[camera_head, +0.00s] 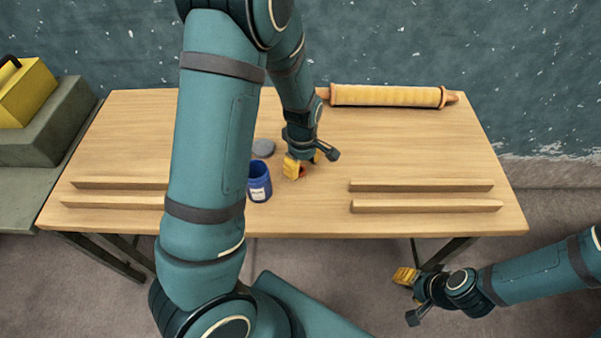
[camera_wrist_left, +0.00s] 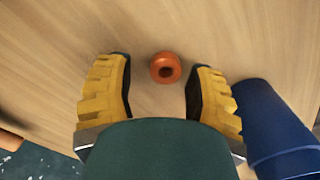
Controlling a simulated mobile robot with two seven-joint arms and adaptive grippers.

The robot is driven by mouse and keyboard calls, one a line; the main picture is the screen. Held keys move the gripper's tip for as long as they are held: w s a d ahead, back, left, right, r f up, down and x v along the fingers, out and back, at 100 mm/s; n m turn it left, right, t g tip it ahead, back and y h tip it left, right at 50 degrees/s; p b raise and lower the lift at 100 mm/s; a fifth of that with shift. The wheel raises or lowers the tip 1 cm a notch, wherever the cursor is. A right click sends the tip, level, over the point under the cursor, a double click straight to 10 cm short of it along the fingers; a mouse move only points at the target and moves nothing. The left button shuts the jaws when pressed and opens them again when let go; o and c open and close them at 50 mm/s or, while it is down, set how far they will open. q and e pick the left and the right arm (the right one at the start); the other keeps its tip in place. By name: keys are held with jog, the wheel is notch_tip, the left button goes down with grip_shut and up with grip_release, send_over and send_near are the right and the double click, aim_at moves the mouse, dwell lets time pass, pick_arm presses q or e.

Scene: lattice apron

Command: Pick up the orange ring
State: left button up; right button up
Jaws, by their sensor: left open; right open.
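The orange ring (camera_wrist_left: 165,68) lies on the wooden table. In the left wrist view it sits between the lines of my two yellow fingers, a little beyond their tips, with a dark hole in its middle. My left gripper (camera_wrist_left: 161,85) is open around empty space and points down at the ring. In the head view my left gripper (camera_head: 301,167) is low over the middle of the table, and only a small orange part of the ring (camera_head: 302,173) shows by the fingers. My right gripper (camera_head: 405,277) is open and empty, in front of the table's front edge.
A blue container (camera_head: 259,187) stands close left of my left gripper; it also shows in the wrist view (camera_wrist_left: 275,130). A grey disc (camera_head: 263,147) lies behind it. Wooden rails (camera_head: 422,186) lie at right and left. A rolling-pin-like roll (camera_head: 385,96) lies at the back.

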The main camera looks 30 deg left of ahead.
pick_arm(q)
jog(key=shift+f, duration=0.75)
jog(key=shift+r, duration=0.1)
jog(key=shift+o, duration=0.2)
grip_shut()
jog(key=shift+r, duration=0.1)
